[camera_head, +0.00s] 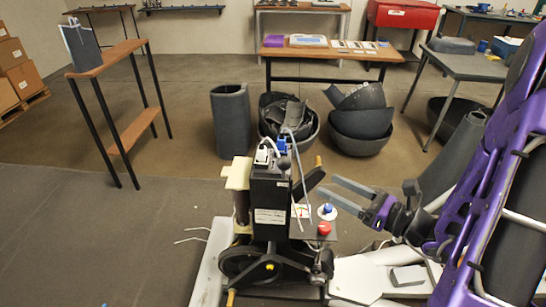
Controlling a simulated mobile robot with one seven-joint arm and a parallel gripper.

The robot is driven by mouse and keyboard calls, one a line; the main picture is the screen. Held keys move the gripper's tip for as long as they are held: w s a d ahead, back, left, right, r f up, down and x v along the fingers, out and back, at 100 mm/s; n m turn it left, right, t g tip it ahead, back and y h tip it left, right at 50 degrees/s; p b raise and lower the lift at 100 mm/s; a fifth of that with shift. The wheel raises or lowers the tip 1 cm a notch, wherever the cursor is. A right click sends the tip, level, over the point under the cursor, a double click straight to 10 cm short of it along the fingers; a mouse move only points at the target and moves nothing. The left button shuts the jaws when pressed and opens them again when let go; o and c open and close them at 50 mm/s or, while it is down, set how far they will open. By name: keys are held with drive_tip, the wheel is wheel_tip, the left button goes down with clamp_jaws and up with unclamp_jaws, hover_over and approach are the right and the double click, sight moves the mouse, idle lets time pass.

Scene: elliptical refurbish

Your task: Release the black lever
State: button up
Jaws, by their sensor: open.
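A dark machine (271,195) with a black upright body stands in the lower middle of the view. A dark angled bar (309,181), which looks like the black lever, sticks out up and to the right from the machine's side. My gripper (327,185) reaches in from the right with its two grey fingers apart. Its fingertips are just right of the bar in the picture. Nothing shows between the fingers. I cannot tell whether a finger touches the bar.
A small panel with a red button (324,228) and a blue knob (327,208) lies below my gripper. Dark bins (362,122) stand behind the machine. A narrow wooden shelf (108,58) stands at left. The floor between shelf and machine is mostly clear.

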sight(284, 167)
drive_tip(key=x, duration=1.7)
drive_tip(key=shift+a+b, duration=0.15)
drive_tip(key=shift+b, duration=0.2)
clamp_jaws()
idle(0.6)
